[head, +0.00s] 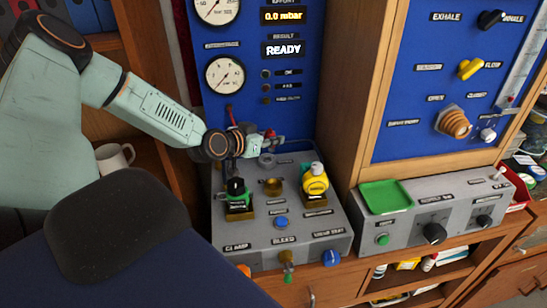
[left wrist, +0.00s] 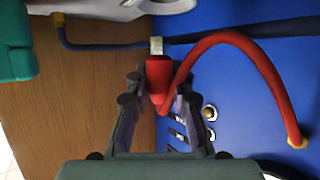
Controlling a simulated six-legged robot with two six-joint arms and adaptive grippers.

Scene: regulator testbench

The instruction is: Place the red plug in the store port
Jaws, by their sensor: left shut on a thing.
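My left gripper (head: 262,141) reaches in from the left, above the back of the grey bench unit (head: 290,252) and in front of the blue panel. In the left wrist view my left gripper (left wrist: 160,100) is shut on the red plug (left wrist: 158,78), with its pale tip pointing away from the gripper. The plug shows small in the head view (head: 270,133). A red hose (left wrist: 262,58) arcs from the plug to a brass fitting on the panel. A round grey fitting (head: 266,160) sits below the gripper. I cannot read which port is the store port.
A green-and-black fitting (head: 237,194), an empty brass cup (head: 273,187) and a yellow fitting (head: 315,180) stand on the unit. A green tray (head: 386,196) lies to the right. A white mug (head: 114,157) is on the shelf at left. A wooden frame stands right of the panel.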

